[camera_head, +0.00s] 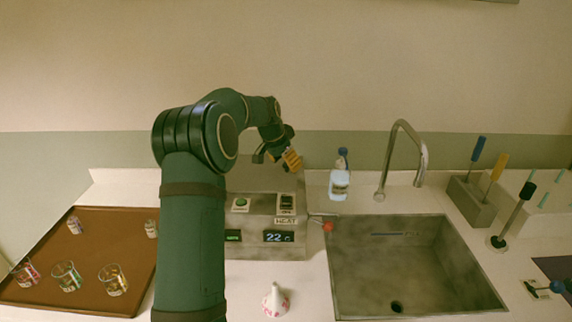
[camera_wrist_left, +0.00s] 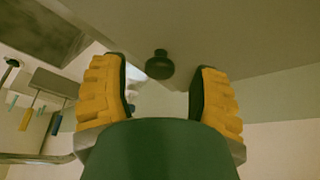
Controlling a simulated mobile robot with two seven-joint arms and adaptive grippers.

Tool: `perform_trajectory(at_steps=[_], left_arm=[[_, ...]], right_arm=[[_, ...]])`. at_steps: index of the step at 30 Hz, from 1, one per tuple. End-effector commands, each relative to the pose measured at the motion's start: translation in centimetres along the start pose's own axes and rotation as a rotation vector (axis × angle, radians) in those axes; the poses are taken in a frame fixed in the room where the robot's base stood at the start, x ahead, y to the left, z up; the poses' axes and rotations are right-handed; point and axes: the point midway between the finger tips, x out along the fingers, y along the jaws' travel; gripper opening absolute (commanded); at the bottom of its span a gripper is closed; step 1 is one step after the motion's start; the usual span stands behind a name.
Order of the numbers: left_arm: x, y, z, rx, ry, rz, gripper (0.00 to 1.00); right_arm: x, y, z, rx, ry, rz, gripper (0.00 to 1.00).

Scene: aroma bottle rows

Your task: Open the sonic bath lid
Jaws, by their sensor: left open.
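The sonic bath (camera_head: 264,248) is a grey box with a green button, a switch marked HEAT and a display reading 22. Its grey lid (camera_head: 285,181) looks shut, though my arm hides its left part. In the left wrist view a dark round knob (camera_wrist_left: 159,65) stands on a pale grey surface, seemingly the lid (camera_wrist_left: 235,92). My left gripper (camera_head: 290,160) is above the back of the bath, its yellow fingers apart and empty. In the left wrist view the knob shows ahead of the gap between the fingers (camera_wrist_left: 162,88), and I see no contact. My right gripper is out of view.
A sink (camera_head: 345,275) with a tall tap (camera_head: 422,165) is right of the bath. A wash bottle (camera_head: 339,183) stands behind it. A brown tray (camera_head: 75,245) with several glasses is at left. A small white pinkish-marked vessel (camera_head: 274,301) stands in front of the bath.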

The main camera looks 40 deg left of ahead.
Motion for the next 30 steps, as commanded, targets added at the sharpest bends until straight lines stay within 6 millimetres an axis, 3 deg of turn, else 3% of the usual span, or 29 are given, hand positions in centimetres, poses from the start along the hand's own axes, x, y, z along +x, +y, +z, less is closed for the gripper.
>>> perform_trajectory(at_steps=[12, 15, 18, 30], left_arm=[[0.71, -0.02, -0.01, -0.001, 0.001, -0.001, 0.63], [0.7, -0.02, -0.01, 0.0, 0.001, -0.001, 0.28], [0.69, -0.02, 0.0, 0.0, 0.001, -0.001, 0.0], [0.61, -0.03, -0.04, -0.002, 0.004, 0.002, 0.0]], right_arm=[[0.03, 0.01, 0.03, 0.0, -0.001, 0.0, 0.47], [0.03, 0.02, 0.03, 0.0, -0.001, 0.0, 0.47], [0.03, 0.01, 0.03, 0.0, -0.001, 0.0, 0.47], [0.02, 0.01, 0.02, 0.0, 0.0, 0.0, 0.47]])
